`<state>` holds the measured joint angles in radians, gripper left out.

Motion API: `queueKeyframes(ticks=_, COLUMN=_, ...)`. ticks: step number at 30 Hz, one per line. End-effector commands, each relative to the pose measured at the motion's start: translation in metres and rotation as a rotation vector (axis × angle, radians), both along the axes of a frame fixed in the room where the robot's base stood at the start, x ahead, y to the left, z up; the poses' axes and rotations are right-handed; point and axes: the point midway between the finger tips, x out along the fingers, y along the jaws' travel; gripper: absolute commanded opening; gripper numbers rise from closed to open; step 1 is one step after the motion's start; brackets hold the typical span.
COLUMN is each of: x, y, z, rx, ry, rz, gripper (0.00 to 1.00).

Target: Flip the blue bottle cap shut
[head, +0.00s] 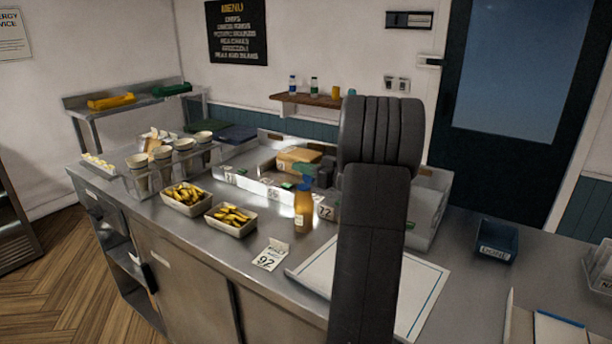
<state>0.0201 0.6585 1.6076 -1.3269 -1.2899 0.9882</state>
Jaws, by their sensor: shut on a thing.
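An amber bottle (303,212) with a pale label stands upright on the steel counter, left of my arm. Its blue cap (306,184) is on top; the picture is too small to show the lid's angle clearly. My gripper (322,175) is a small dark shape at the height of the cap, on its right side, mostly hidden behind my own dark arm. It is shut at the blue cap, but the contact itself is hard to see.
A white blue-edged mat (425,285) lies to the right, partly behind my arm. A blue bin (497,241) is farther right. Steel dividers stand behind the bottle.

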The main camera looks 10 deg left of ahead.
Motion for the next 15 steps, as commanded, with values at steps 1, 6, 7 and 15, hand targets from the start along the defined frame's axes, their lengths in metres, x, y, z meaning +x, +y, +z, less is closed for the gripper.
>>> queueKeyframes(ticks=1, x=-0.002, y=0.001, z=-0.004, rx=-0.017, ry=-0.043, rz=0.001, gripper=0.00)
queueKeyframes(ticks=6, x=-0.008, y=0.003, z=-0.003, rx=-0.079, ry=-0.191, rz=0.000, gripper=0.00)
queueKeyframes(ticks=7, x=-0.009, y=0.004, z=-0.003, rx=-0.090, ry=-0.218, rz=0.000, gripper=0.00)
queueKeyframes(ticks=15, x=-0.019, y=0.008, z=-0.006, rx=-0.187, ry=-0.454, rz=0.001, gripper=0.00)
